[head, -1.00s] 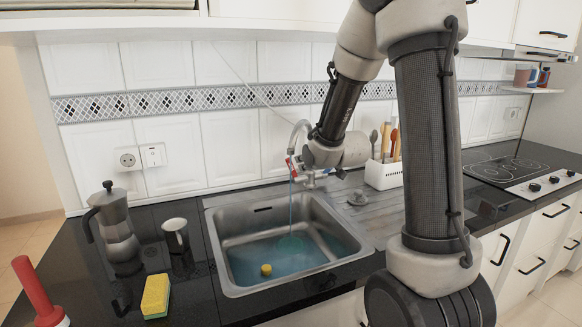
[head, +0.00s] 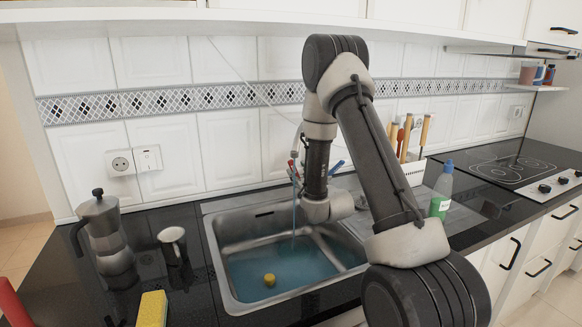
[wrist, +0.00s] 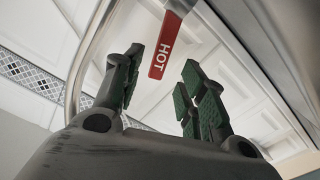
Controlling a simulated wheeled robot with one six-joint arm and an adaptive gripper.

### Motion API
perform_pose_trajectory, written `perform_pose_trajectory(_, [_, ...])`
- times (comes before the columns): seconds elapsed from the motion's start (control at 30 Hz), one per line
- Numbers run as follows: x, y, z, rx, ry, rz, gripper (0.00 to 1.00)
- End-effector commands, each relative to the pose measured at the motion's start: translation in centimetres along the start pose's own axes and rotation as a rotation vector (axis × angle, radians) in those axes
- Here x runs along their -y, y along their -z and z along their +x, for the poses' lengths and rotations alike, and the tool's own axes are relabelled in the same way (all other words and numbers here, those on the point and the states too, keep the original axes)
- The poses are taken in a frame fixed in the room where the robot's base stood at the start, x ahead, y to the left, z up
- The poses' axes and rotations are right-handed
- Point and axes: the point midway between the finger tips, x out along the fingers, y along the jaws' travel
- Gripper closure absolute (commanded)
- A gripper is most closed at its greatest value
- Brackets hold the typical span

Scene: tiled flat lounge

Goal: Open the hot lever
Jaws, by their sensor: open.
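The hot lever (wrist: 165,45) is a red tag marked HOT, seen large in the wrist view. In the head view its red part (head: 292,168) shows at the faucet, just left of my arm. My gripper (wrist: 161,58) is open, with its green-padded fingers on either side of the lever's lower end in the picture. I cannot tell whether they touch it or how deep it lies between them. In the head view the fingers are hidden behind my wrist. The blue lever (head: 336,167) shows right of my arm. A thin water stream (head: 294,222) falls into the sink.
The sink (head: 222,262) holds blue water and a small yellow object (head: 269,280). A moka pot (head: 106,235), a metal cup (head: 172,243) and a yellow sponge (head: 152,309) stand left. A green soap bottle (head: 441,195) and utensil holder (head: 412,172) stand right.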

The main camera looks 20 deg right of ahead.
Motion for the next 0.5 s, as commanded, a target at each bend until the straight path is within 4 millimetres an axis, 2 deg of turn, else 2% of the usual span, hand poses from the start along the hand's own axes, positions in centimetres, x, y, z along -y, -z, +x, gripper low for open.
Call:
perform_pose_trajectory(0.3, [0.0, 0.1, 5.2, -0.002, 0.000, 0.000, 0.59])
perform_pose_trajectory(0.5, [0.0, 0.1, 6.5, 0.000, 0.001, 0.000, 0.59])
